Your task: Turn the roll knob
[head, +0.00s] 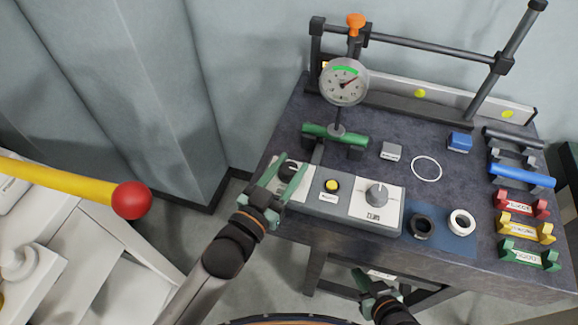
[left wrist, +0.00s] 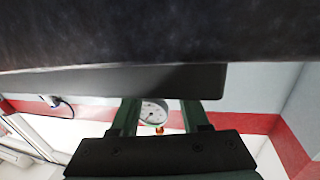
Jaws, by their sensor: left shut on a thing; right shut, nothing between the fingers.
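A grey control box (head: 345,208) stands at the table's front left edge. It carries a dark knob (head: 291,168) at its left end, a yellow button (head: 332,185) and a grey knob (head: 377,193) on a white plate at its right end. The labels are too small to read, so I cannot tell which is the roll knob. My left gripper (head: 294,163) is shut on the dark left knob, one green finger on each side. My right gripper (head: 361,279) is shut and empty, below the table's front edge.
A dial gauge (head: 344,82) stands above a green roller (head: 336,135) behind the box. Rings, small blocks and coloured holders fill the table's right side. A lever with a red ball (head: 132,200) reaches in at left. Dark rails stand along the back.

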